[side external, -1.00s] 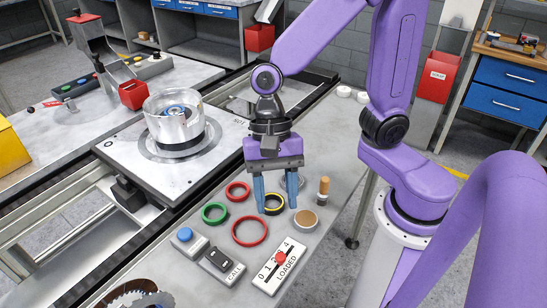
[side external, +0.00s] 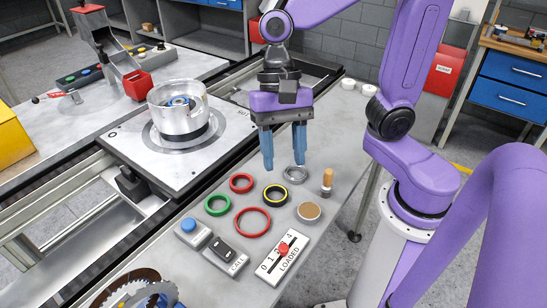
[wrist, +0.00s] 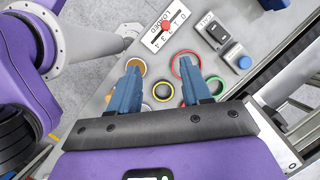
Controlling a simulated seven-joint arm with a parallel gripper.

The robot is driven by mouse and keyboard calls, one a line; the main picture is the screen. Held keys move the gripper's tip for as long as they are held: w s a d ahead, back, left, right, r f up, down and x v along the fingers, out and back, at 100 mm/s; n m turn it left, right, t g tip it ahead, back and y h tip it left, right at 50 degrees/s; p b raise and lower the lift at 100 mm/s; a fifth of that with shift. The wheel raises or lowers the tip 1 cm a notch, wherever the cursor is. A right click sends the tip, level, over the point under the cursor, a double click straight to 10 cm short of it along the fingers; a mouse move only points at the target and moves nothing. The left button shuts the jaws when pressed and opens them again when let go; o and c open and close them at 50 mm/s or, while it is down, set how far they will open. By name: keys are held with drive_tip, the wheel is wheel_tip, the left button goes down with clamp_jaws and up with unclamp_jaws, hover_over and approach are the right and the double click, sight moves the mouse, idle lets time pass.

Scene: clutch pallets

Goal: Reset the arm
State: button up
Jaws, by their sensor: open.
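My gripper (side external: 284,166) is raised above the grey bench, its two blue fingers apart with nothing between them. In the wrist view my gripper (wrist: 160,72) points down, and a black ring with a yellow inner edge (wrist: 162,99) shows between the fingers. In the side view this black-and-yellow ring (side external: 265,195) lies flat on the bench, below and in front of the fingertips. A silver ring (side external: 295,179) lies just behind it, close below the fingers in the picture.
Two red rings (side external: 252,234) and a green ring (side external: 207,209) lie nearby. A wooden-handled tool (side external: 327,182) stands beside a tan-topped disc (side external: 309,211). A LOADED slider plate (side external: 268,268), call box (side external: 225,257) and blue button box (side external: 183,236) line the front.

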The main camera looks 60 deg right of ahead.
drive_tip(key=s+d+f+n+t+h, duration=0.1)
drive_tip(key=d+n, duration=0.4)
drive_tip(key=n, duration=0.5)
drive_tip(key=s+d+f+n+t+h, duration=0.1)
drive_tip(key=s+d+n, duration=0.4)
drive_tip(key=n, duration=0.5)
drive_tip(key=shift+s+f+t+h, duration=0.3)
drive_tip(key=shift+s+f+t, duration=0.3)
drive_tip(key=shift+f, duration=0.55)
idle(0.4)
